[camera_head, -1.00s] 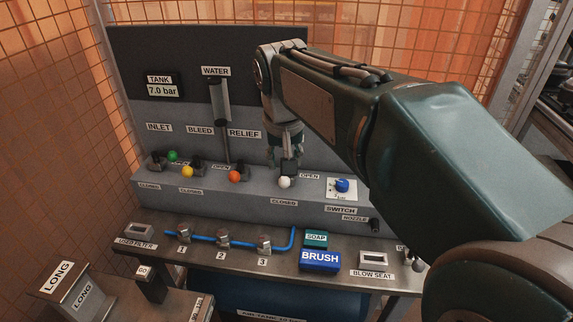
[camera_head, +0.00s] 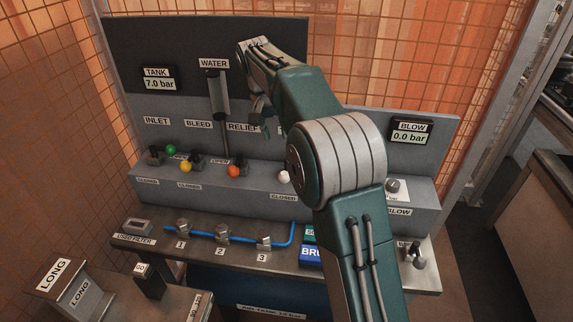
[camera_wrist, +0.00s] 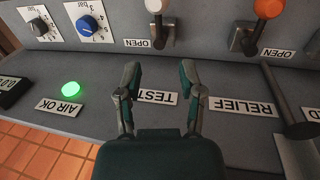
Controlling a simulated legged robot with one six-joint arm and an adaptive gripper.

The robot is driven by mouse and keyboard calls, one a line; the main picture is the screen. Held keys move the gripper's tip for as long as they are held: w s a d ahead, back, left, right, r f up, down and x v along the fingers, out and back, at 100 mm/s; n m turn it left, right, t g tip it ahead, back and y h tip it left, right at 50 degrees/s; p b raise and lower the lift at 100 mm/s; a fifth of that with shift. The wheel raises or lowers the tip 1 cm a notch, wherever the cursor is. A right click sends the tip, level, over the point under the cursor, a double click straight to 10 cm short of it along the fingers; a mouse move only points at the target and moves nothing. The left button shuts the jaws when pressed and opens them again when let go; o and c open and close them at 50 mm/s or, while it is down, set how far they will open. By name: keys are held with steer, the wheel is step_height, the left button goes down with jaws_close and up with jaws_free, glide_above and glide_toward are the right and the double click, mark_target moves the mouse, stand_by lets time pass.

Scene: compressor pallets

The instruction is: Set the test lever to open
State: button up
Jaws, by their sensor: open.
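The test lever has a white ball knob (camera_head: 284,177), partly beside my arm in the head view, above a CLOSED label. In the wrist view, which shows the panel upside down, the white knob (camera_wrist: 155,5) is at the top edge. The knob points away from the OPEN label (camera_wrist: 145,43). The TEST label (camera_wrist: 157,97) lies between my fingers in that picture. My gripper (camera_wrist: 160,74) is open and empty, apart from the lever. In the head view my gripper (camera_head: 262,112) is in front of the upper panel, partly hidden by my arm.
An orange-knobbed relief lever (camera_wrist: 268,8) is beside the test lever. Yellow (camera_head: 186,167) and green (camera_head: 171,150) knobs are farther left. The BLOW display (camera_head: 409,132) reads 0.0 bar.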

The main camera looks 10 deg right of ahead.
steer(key=f, duration=0.3)
steer(key=d+f, duration=0.1)
steer(key=f, duration=0.3)
steer(key=s+d+f, duration=0.1)
steer(key=f, duration=0.2)
steer(key=shift+f, duration=0.25)
jaws_close()
